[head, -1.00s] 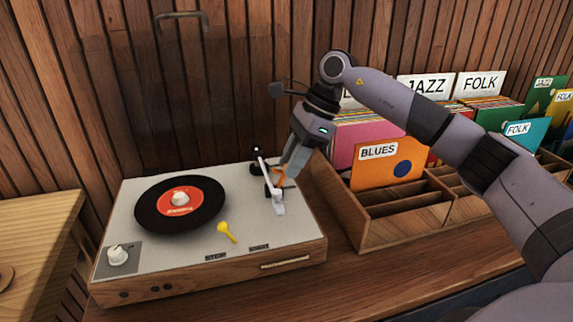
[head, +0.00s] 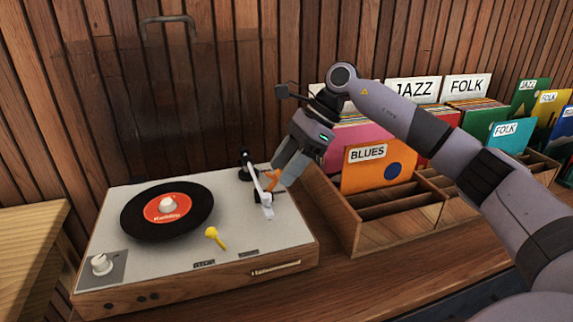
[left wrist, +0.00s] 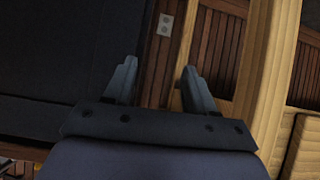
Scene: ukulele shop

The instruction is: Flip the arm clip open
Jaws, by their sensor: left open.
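The record player (head: 224,238) stands on the wooden counter with a black record with an orange label (head: 167,214) on its platter. Its white tonearm (head: 256,183) lies along the right side of the deck, its head end towards the front. A small orange arm clip (head: 272,180) is beside the tonearm. My right gripper (head: 279,182) points down at the clip, its fingertips close to it; contact and the gap between the fingers are unclear. My left gripper (left wrist: 159,75) is open and empty in the left wrist view, away from the record player.
A wooden record crate (head: 385,238) with a BLUES sleeve (head: 380,165) and other sleeves stands just right of the player. A yellow piece (head: 216,238) lies on the deck. A clear lid rises behind. A wall outlet (left wrist: 166,25) shows in the left wrist view.

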